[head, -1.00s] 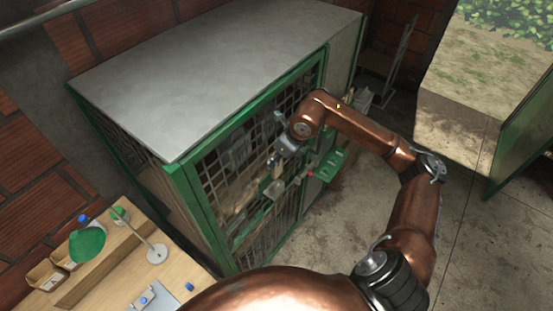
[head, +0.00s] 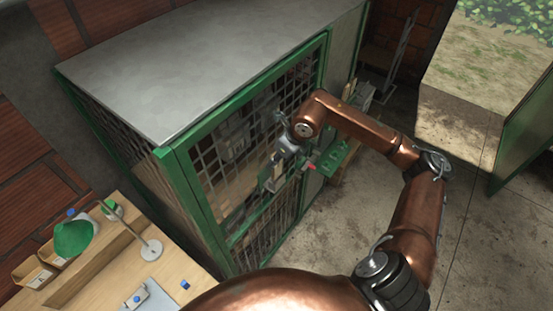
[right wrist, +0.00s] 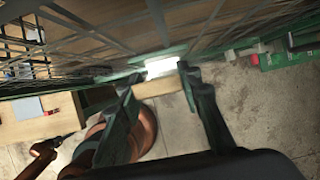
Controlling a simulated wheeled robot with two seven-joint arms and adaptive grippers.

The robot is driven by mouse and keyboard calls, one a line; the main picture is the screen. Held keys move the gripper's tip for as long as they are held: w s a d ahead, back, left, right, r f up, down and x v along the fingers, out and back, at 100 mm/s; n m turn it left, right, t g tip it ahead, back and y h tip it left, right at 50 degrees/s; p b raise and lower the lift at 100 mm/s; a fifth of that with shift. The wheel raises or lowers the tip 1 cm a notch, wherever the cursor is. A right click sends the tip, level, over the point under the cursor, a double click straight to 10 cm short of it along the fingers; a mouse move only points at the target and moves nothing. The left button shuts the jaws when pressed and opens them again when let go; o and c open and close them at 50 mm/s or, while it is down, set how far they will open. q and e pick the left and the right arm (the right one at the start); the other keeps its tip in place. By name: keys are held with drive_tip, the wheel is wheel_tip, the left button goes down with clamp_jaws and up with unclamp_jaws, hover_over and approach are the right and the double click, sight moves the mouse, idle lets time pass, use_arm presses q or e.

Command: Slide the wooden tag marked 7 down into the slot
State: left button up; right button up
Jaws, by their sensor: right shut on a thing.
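My right gripper (head: 273,160) is at the green-framed mesh door of the cage, in front of a small pale plate on the door's edge. In the right wrist view my right gripper (right wrist: 160,80) is shut on a small wooden tag (right wrist: 152,89), held between the two dark fingertips. The tag lies close to a bright white piece (right wrist: 161,66) on the green frame; I cannot tell if they touch. The mark on the tag and the slot's opening cannot be made out. A small dark end of a copper arm (right wrist: 67,137), perhaps my left gripper, shows at the lower left there.
The mesh cage (head: 215,165) has a grey flat top (head: 210,60). A green panel with a red knob (head: 311,167) is right of the gripper. Concrete floor at the right is clear.

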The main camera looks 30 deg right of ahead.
sight(279, 167)
drive_tip(key=shift+f+b, duration=0.15)
drive_tip(key=shift+b, duration=0.5)
idle(1.0)
drive_tip(key=shift+f+b, duration=2.4)
drive_tip(key=shift+f, duration=0.2)
idle(0.9)
idle(0.3)
drive_tip(key=o, duration=1.2)
drive_tip(key=v, duration=1.2)
drive_tip(key=shift+s+f, duration=0.1)
